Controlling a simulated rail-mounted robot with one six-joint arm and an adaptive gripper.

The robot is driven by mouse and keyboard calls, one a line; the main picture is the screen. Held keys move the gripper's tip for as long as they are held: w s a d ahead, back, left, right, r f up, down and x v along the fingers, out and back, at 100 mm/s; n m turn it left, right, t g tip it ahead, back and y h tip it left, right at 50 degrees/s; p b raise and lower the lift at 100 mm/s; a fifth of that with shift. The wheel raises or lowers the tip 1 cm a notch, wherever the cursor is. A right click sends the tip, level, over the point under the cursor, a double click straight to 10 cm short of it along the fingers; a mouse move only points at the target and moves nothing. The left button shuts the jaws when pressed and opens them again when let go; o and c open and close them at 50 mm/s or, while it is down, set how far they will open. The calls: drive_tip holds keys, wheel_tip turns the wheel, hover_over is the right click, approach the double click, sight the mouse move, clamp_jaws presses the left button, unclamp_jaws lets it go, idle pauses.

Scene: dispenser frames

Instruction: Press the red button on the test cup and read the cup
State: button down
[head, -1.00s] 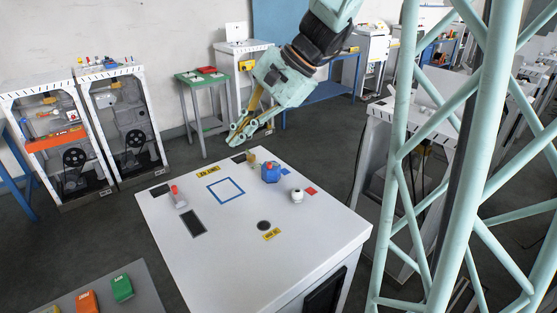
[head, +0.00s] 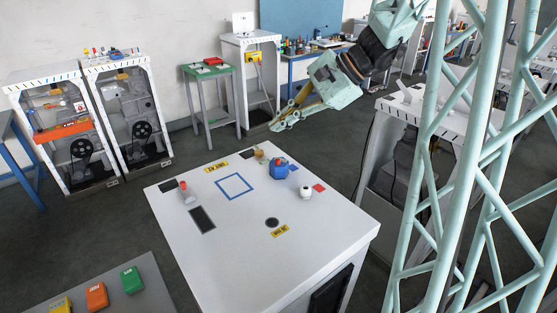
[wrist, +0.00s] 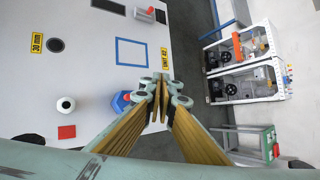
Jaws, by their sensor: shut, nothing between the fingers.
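A small white cup-like piece with a dark top opening (head: 305,192) stands on the white table (head: 265,245), right of centre; it also shows in the wrist view (wrist: 66,104). No red button can be made out on it. A small grey piece with a red top (head: 185,190) stands at the table's left side and shows at the top of the wrist view (wrist: 145,14). Which is the test cup I cannot tell for sure. My gripper (head: 278,122) is shut and empty, raised near the table's far edge, apart from both. In the wrist view its fingers (wrist: 165,88) partly cover the blue piece.
A blue piece (head: 279,168) and a small tan piece (head: 259,154) stand near the far edge, close to the white piece. A flat red square (head: 319,188) lies beside it. The blue-outlined square (head: 234,186) is empty. A green stand (head: 207,72) is behind.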

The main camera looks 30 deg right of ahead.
drive_tip(key=shift+f, duration=0.15)
drive_tip(key=b, duration=0.4)
hover_over(279, 161)
drive_tip(key=shift+f, duration=3.15)
drive_tip(key=shift+f+b, duration=0.8)
drive_tip(key=shift+f, duration=0.3)
drive_tip(key=shift+f+b, duration=1.05)
drive_tip(key=shift+b, duration=0.05)
drive_tip(key=shift+r, duration=0.1)
drive_tip(key=shift+r+p, duration=0.6)
drive_tip(key=shift+r, duration=0.35)
drive_tip(key=shift+r, duration=0.1)
drive_tip(key=shift+r+p, duration=1.5)
drive_tip(key=shift+r, duration=0.9)
